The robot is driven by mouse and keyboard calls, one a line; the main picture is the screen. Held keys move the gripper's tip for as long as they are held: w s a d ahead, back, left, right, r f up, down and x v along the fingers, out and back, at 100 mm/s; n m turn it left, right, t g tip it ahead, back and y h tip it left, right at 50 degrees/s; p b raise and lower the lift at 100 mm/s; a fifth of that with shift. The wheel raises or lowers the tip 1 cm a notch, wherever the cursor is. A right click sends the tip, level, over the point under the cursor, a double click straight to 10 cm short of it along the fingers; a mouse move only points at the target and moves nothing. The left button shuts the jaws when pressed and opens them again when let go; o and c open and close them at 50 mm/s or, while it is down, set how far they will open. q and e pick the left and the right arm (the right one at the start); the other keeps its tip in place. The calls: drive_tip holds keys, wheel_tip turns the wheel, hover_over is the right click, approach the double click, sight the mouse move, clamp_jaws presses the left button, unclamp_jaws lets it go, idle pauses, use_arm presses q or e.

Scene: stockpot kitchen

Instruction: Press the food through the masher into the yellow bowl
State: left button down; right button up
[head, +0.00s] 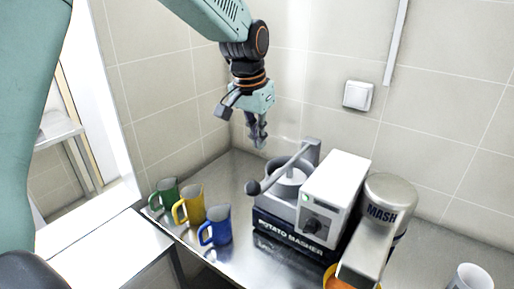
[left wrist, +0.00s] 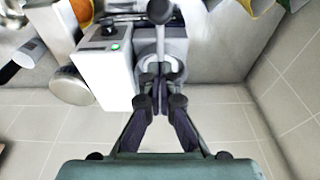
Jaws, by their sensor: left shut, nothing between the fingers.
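The potato masher (head: 290,229) stands on the metal counter, with a white box (head: 335,190), a knob and a green light on it. Its grey lever (head: 285,165) ends in a dark ball (head: 252,187) to the left. A metal MASH spout (head: 362,255) comes down at the front right. The yellow bowl (head: 332,272), cut off by the bottom edge, sits below the spout with something orange in it. My left gripper (head: 258,137) is shut and empty, in the air above and behind the lever. In the left wrist view its fingertips (left wrist: 160,97) are together near the masher (left wrist: 175,50). My right gripper is not seen.
Green (head: 165,194), yellow (head: 189,205) and blue (head: 216,226) mugs stand left of the masher near the counter's edge. A white cup (head: 470,278) is at the lower right. Tiled walls close off the back, with a switch (head: 357,95).

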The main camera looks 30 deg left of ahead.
use_arm(q)
wheel_tip(320, 180, up, 7)
drive_tip(key=shift+f, duration=0.2)
idle(0.6)
idle(0.4)
drive_tip(key=shift+s, duration=0.1)
drive_tip(key=shift+f, duration=0.15)
idle(0.4)
